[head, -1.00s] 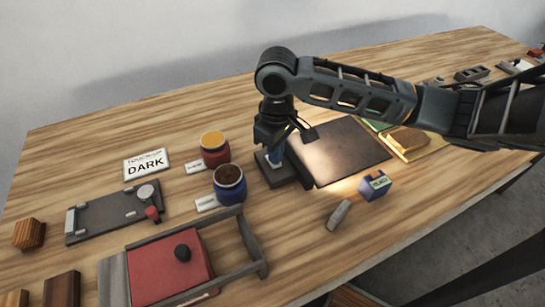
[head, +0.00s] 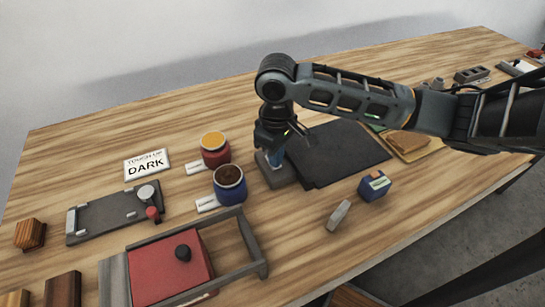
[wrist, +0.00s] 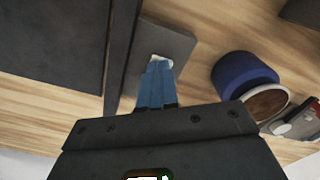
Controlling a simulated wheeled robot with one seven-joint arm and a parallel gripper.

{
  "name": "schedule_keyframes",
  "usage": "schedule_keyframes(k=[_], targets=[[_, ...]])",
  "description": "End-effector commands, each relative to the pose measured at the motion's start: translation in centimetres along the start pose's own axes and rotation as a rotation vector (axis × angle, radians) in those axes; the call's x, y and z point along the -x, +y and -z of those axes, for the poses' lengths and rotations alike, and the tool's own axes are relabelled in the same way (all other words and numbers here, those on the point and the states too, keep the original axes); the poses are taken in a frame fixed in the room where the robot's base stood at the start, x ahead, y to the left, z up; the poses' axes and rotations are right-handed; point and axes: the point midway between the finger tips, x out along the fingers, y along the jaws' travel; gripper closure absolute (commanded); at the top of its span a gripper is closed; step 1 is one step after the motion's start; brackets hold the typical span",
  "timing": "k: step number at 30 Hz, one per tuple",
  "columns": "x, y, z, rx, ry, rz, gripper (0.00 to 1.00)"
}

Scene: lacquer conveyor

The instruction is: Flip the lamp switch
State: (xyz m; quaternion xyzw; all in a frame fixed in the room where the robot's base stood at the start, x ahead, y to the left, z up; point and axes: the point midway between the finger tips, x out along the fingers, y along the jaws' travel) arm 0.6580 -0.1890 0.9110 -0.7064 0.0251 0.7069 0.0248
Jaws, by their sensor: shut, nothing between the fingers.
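The lamp switch (head: 283,178) is a dark grey block on the wooden table, and its top is partly hidden by my gripper in the head view. In the wrist view the switch block (wrist: 182,40) shows with a small pale piece (wrist: 160,58) on it. My gripper (head: 275,160) points down over the switch, its blue fingers together and empty. In the wrist view the tips of my gripper (wrist: 157,68) are at the pale piece; I cannot tell whether they touch it. The dark panel (head: 335,150) beside the switch is unlit.
A blue jar (head: 229,190) and a red jar (head: 214,152) stand close left of the switch. A red-topped frame (head: 170,275) is in front.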

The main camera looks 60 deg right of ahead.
Motion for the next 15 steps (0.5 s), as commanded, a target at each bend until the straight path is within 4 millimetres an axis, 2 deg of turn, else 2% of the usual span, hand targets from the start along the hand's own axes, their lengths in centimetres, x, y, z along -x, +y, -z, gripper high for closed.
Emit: schedule_keyframes(k=[3,15], targets=[[1.2,0.0,0.0,0.0,0.0,0.0,1.0],[3.8,0.0,0.0,0.001,0.001,0.001,1.0]])
